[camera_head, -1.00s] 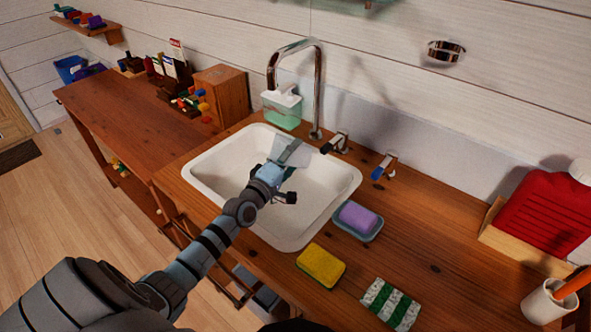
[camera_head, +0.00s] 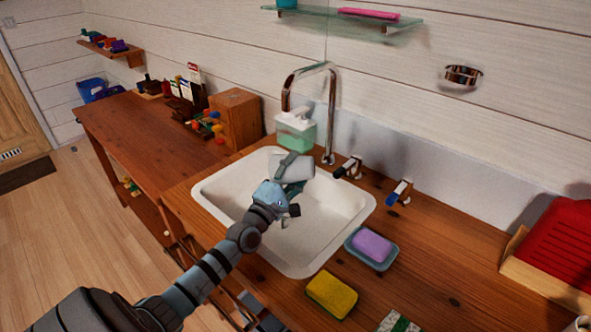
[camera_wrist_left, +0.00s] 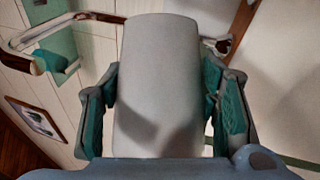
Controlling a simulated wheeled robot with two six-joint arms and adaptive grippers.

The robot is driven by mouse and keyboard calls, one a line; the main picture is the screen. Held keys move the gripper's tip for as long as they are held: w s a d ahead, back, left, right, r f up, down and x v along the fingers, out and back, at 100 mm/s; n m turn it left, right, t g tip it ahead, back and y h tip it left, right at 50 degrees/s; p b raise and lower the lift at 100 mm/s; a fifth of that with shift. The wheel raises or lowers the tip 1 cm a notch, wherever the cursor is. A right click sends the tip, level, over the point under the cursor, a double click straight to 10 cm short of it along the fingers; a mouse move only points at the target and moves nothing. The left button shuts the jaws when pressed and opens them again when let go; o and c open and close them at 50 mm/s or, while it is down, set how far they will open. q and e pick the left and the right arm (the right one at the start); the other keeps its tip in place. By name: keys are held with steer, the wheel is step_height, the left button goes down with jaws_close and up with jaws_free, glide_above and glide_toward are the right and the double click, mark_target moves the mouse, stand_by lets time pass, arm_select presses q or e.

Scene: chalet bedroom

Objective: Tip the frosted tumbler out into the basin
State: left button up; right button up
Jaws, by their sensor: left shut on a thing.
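The frosted tumbler (camera_head: 294,168), pale grey-white, is held over the far part of the white basin (camera_head: 340,232), below the tap. My left gripper (camera_head: 288,172) is shut on it. In the left wrist view the tumbler (camera_wrist_left: 158,90) sits between the two green-padded fingers (camera_wrist_left: 160,105), one on each side. In the head view it looks tipped well over to the side. Its mouth and inside are hidden, and no liquid shows. My right gripper is not in view.
A chrome tap (camera_head: 333,115) arches behind the basin, with a green soap dispenser (camera_head: 296,132) beside it. Two tap handles (camera_head: 348,167) stand right of the tap. A purple soap on a dish (camera_head: 371,246) and a yellow sponge (camera_head: 331,294) lie by the near right rim.

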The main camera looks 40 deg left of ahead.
mark_target(273, 159)
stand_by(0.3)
